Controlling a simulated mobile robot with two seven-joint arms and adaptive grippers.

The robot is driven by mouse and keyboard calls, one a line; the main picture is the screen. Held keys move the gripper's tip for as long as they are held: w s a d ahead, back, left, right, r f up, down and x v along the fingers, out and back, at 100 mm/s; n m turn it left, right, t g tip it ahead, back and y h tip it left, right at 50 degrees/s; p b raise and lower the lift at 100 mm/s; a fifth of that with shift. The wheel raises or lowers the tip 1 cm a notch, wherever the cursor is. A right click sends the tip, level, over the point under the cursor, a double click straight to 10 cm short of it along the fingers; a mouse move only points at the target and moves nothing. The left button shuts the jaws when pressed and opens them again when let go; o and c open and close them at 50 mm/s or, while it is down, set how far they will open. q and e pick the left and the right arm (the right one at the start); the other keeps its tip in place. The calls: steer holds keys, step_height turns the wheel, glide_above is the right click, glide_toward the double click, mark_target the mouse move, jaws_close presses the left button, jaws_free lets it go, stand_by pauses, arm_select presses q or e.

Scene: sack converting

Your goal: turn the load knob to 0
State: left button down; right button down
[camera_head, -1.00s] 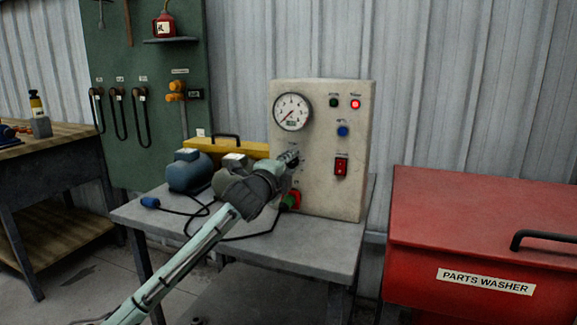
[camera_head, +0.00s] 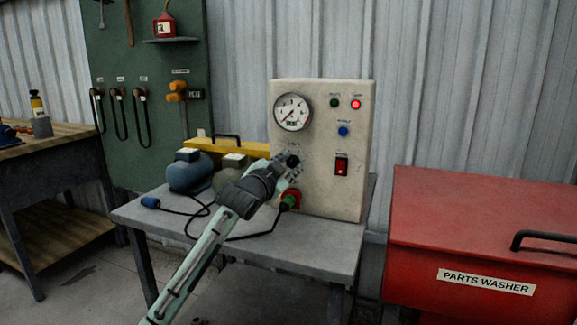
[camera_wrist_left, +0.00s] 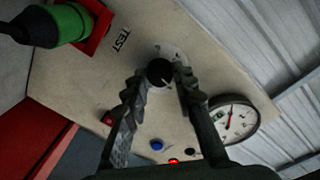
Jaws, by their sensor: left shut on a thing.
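The load knob (camera_head: 292,160) is a small dark round knob on the front of the pale test panel (camera_head: 325,200), below the gauge (camera_head: 292,112). My left gripper (camera_head: 291,166) reaches it from the lower left. In the left wrist view the knob (camera_wrist_left: 159,72) sits between the two fingertips of the left gripper (camera_wrist_left: 161,76), which is shut on it. A light mark shows on the knob's face, but the scale around it is partly covered and I cannot read the setting. My right gripper is out of view.
A green plug (camera_head: 289,202) with a black cable sits in a red socket below the knob. A blue motor (camera_head: 188,172) and a yellow case (camera_head: 228,148) stand left on the grey table (camera_head: 295,248). A red lamp (camera_head: 356,104) is lit. A red parts washer (camera_head: 480,240) stands right.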

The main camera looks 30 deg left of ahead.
arm_select(q)
steer(key=n, duration=0.4)
steer(key=shift+n, duration=0.3)
steer(key=n, duration=0.3)
steer(key=shift+f+n, duration=0.1)
steer(key=shift+n, duration=0.2)
steer(key=n, duration=0.7)
steer(key=shift+t, duration=0.3)
steer(key=n, duration=0.6)
steer(key=shift+n, duration=0.4)
steer(key=n, duration=0.6)
steer(key=shift+d+y, duration=0.1)
steer(key=shift+y, duration=0.2)
steer(key=shift+n, duration=0.4)
steer(key=c, duration=1.2)
jaws_free()
